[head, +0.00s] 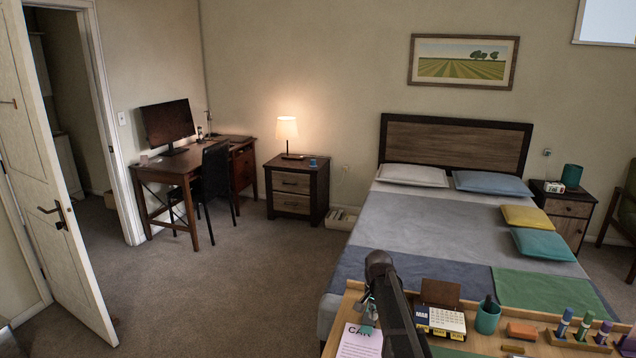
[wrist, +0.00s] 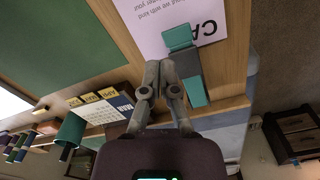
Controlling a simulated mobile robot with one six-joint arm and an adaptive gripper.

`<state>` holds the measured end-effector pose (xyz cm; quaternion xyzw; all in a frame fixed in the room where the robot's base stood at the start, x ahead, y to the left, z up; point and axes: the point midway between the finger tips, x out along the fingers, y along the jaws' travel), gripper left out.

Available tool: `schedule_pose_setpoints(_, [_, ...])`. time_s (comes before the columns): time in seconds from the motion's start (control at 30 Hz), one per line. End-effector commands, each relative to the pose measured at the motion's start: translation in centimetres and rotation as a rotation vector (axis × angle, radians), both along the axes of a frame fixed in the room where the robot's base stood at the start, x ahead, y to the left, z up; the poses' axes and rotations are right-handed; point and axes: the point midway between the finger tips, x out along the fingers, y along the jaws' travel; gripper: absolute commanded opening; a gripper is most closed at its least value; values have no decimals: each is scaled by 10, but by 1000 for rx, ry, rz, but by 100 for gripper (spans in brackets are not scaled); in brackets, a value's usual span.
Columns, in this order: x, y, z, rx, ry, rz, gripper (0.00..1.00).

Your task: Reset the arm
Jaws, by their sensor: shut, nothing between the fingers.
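My gripper (wrist: 160,66) is shut with nothing between its fingers, its fingertips close together in the wrist view. In the head view my gripper (head: 367,306) hangs over the left part of the wooden desk surface (head: 459,341), beside a printed white sheet (head: 360,341). The sheet also shows in the wrist view (wrist: 160,24), past the fingertips. A teal and grey item (wrist: 195,91) lies near the fingers at the sheet's edge. I cannot tell whether the fingers touch it. My arm hides part of the desk in the head view.
A desk calendar (head: 440,320), a teal cup (head: 487,320) with a dark item in it, a brown block (head: 521,331) and a wooden rack of several markers (head: 578,342) stand right of my arm. A green blotter (wrist: 62,42) covers bare desk. A bed (head: 420,220) lies behind.

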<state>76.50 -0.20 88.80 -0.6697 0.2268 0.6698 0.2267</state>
Motion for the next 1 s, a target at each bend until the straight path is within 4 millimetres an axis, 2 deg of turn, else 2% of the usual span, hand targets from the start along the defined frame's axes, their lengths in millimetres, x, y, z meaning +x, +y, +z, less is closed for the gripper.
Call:
schedule_pose_setpoints(0.03, [-26, 0, 4, 0, 0, 41, 0])
schedule_pose_setpoints(0.1, [-50, 1, 7, 0, 0, 110, 0])
schedule_pose_setpoints(0.5, [-184, 2, 22, 0, 0, 498, 0])
schedule_pose_setpoints(0.6, [-206, 2, 24, 0, 0, 570, 0])
schedule_pose_setpoints(0.7, [-220, 2, 25, 0, 0, 619, 0])
schedule_pose_setpoints(0.83, [-228, 2, 26, 0, 0, 650, 0])
schedule_pose_setpoints(1.0, [-227, 2, 26, 0, 0, 656, 0])
